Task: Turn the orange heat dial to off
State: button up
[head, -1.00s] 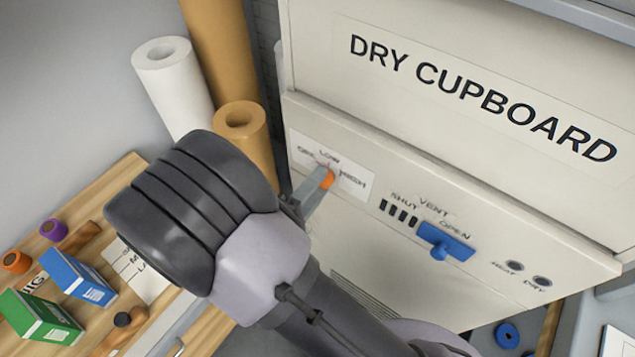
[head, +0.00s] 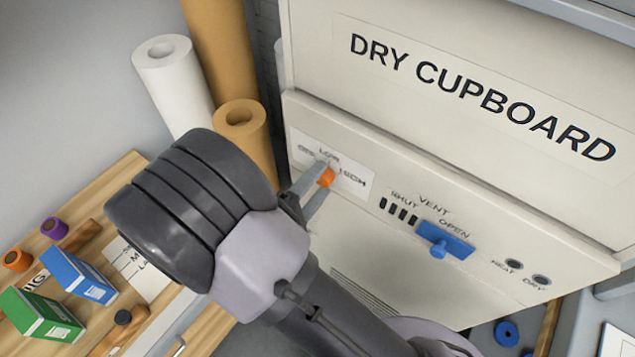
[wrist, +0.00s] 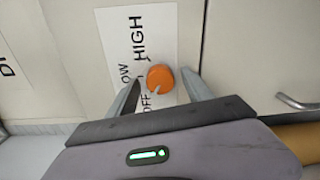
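The orange heat dial (head: 326,177) is on the white label plate (head: 355,183) of the dry cupboard's front panel, marked OFF, LOW and HIGH. In the wrist view the round dial (wrist: 160,77) shows a pale mark on its lower edge, towards the word OFF. My gripper (head: 325,178) is open at the dial, one finger on each side. In the wrist view the gripper (wrist: 160,78) shows gaps between both fingers and the dial. In the head view the fingers partly cover the plate's lettering.
A blue vent slider (head: 445,241) with SHUT and OPEN marks is right of the dial. Two lamps marked HEAT (head: 514,265) and DRY (head: 541,281) are farther right. Paper rolls (head: 172,85) stand left of the cupboard. A wooden bench (head: 125,190) with boxes is at lower left.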

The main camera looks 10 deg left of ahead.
jog(key=shift+s, duration=0.1)
jog(key=p+v, duration=0.1)
jog(key=v, duration=1.6)
jog(key=shift+s, duration=0.15)
jog(key=w+d+r+m+g+y+b, duration=0.2)
jog(key=d+r+m+g+y+b, duration=0.1)
jog(key=d+m, duration=0.7)
jog(key=w+d+r+m+g+y+b, duration=0.2)
jog(key=d+m+g+y+b, duration=0.3)
jog(key=d+m, duration=0.5)
jog(key=d+g+b, duration=0.2)
jog(key=d+b, duration=0.1)
jog(key=d, duration=0.3)
jog(key=shift+r+g+y, duration=0.3)
jog(key=shift+r, duration=0.1)
